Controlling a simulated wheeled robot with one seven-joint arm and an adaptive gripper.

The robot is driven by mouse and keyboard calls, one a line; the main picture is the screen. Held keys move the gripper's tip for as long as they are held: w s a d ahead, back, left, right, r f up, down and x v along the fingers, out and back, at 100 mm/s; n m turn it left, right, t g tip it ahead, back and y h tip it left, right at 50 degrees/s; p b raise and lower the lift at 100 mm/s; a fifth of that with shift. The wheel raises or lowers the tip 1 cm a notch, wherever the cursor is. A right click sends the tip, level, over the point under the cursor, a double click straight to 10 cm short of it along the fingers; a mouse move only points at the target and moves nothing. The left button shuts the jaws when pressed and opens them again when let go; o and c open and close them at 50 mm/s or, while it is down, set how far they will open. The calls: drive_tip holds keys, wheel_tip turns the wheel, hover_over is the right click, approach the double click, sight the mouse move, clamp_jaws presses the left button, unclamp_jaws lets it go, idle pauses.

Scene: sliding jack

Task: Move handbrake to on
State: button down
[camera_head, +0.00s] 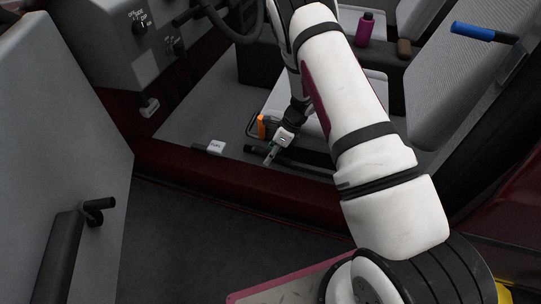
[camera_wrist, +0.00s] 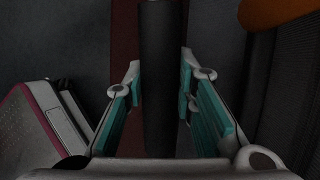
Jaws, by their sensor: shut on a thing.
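The handbrake is a dark, round lever (camera_wrist: 163,75) running up the middle of the wrist view, between the two fingers. In the head view a dark bar (camera_head: 312,168) that looks like the same lever lies low along the car's sill. My gripper (camera_wrist: 161,75), with teal finger pads, is closed around the lever, one finger on each side. In the head view my gripper (camera_head: 270,156) is down at the left end of the bar, and my arm hides part of the area behind it. The lever's base is not clearly visible.
An orange object (camera_head: 262,127) is just behind my gripper. A white labelled block (camera_head: 216,147) lies to its left on the sill. The open door (camera_head: 65,150) is at left, the steering wheel (camera_head: 238,38) above. A purple bottle (camera_head: 365,30) and blue-gripped lever (camera_head: 472,31) are farther back.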

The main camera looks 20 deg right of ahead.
drive_tip(key=d+r+t+y, duration=0.1)
drive_tip(key=r, duration=0.2)
drive_tip(key=s+d+r+t+y, duration=0.1)
drive_tip(key=r, duration=0.2)
drive_tip(key=s+d+r+y+p, duration=0.1)
drive_tip(key=r+y, duration=0.1)
drive_tip(key=r, duration=0.2)
drive_tip(key=shift+s+n+t, duration=0.1)
drive_tip(key=shift+n+t, duration=0.2)
drive_tip(key=shift+t, duration=0.1)
drive_tip(key=c, duration=1.3)
unclamp_jaws()
drive_tip(key=v, duration=1.2)
